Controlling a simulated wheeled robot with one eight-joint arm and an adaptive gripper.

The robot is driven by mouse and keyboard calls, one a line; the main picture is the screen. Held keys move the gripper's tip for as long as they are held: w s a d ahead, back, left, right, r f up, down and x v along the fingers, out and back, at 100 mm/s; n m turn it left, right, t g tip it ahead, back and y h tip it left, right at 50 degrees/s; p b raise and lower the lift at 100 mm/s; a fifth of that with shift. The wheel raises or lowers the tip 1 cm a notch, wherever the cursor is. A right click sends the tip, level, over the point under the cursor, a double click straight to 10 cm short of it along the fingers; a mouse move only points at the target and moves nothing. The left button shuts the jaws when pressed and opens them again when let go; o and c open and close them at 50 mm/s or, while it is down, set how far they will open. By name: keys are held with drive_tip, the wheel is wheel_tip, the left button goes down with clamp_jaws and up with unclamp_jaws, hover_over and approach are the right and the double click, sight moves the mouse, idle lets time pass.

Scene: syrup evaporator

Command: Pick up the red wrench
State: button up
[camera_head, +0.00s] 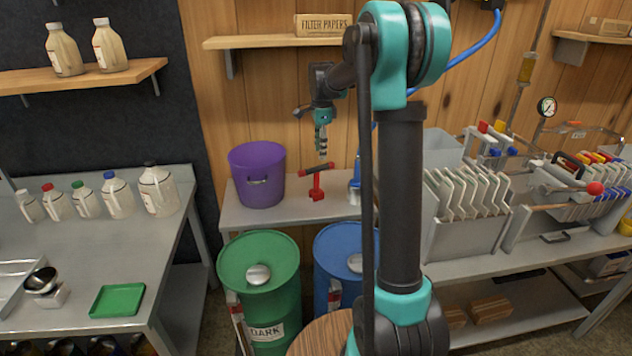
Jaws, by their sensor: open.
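The red wrench (316,187) is on the metal bench at the back, just right of the purple bucket. It shows a red shaft and foot below a red and black crosspiece. My gripper (322,153) points down just above the crosspiece, with its fingers apart and nothing seen between them. The fingers look small and narrow from here. I cannot tell whether they touch the wrench.
A purple bucket (257,175) stands left of the wrench. A blue object (354,184) to its right is partly hidden by my arm. Green (262,300) and blue (333,255) drums stand before the bench (235,213). A wall shelf (265,42) hangs above.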

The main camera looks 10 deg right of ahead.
drive_tip(key=w, duration=0.1)
drive_tip(key=w+m, duration=0.1)
drive_tip(key=w, duration=0.1)
drive_tip(key=shift+a+r+m, duration=0.3)
drive_tip(key=shift+m, duration=0.1)
drive_tip(key=shift+w+f, duration=0.15)
drive_tip(key=shift+w, duration=0.05)
approach(316, 184)
drive_tip(key=f, duration=0.1)
drive_tip(key=w+f, duration=0.1)
drive_tip(key=f, duration=0.3)
drive_tip(key=shift+w+d+f, duration=0.15)
drive_tip(key=shift+w+d, duration=0.1)
drive_tip(key=shift+w, duration=0.05)
drive_tip(key=shift+a+f, duration=0.15)
drive_tip(key=shift+f, duration=2.55)
clamp_jaws()
